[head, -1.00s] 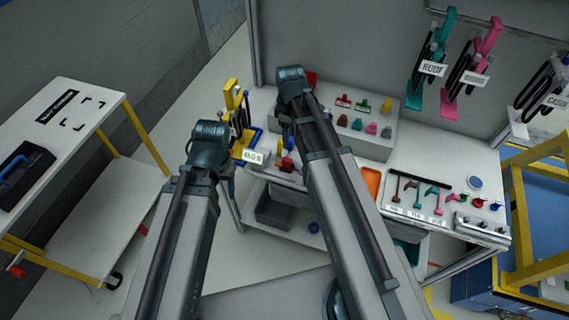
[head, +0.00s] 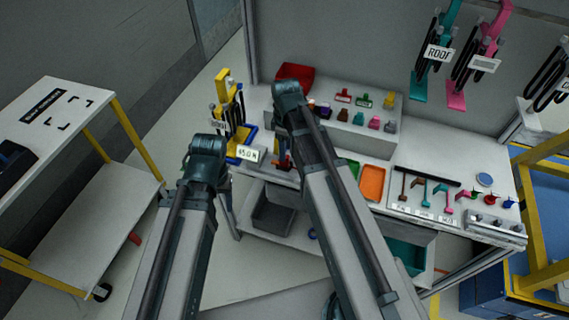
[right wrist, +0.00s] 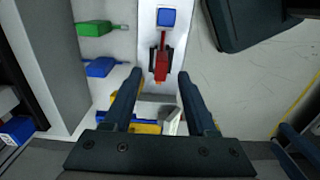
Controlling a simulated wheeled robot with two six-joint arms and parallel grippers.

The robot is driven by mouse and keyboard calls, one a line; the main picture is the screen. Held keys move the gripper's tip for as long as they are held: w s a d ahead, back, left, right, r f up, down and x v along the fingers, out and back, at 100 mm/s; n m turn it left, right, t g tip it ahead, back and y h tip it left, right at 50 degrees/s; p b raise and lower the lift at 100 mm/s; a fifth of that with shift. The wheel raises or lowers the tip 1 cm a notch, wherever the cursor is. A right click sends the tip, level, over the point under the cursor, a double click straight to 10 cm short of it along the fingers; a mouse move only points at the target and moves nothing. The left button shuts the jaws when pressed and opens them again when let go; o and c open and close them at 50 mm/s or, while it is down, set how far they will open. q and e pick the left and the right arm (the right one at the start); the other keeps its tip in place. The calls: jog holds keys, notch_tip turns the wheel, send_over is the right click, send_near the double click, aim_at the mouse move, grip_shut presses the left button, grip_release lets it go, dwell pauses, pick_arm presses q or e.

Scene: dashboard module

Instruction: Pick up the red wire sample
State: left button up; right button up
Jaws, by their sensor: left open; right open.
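A small red piece (right wrist: 161,62) stands in a dark holder on the white bench, ahead of my right gripper in the right wrist view. It also shows partly in the head view (head: 284,161); I cannot tell for certain whether it is the red wire sample. My right gripper (right wrist: 160,82) is open and empty, its two fingers on either side of the line toward the red piece, apparently not touching it. In the head view my right arm hides most of that gripper. My left gripper (head: 224,188) is open, mostly hidden behind its wrist, below the bench's front left edge.
A yellow-and-blue stand with a white display (head: 250,153) is left of the red piece. A blue block (right wrist: 166,18) is beyond it. A red bin (head: 294,76), a stepped shelf with small coloured parts (head: 343,96) and an orange tray (head: 372,182) are on the bench. A cart (head: 60,130) stands left.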

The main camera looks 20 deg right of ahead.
jog(key=f+b, duration=0.4)
jog(key=f, duration=0.1)
jog(key=shift+a+b, duration=0.2)
jog(key=shift+b, duration=0.15)
grip_shut()
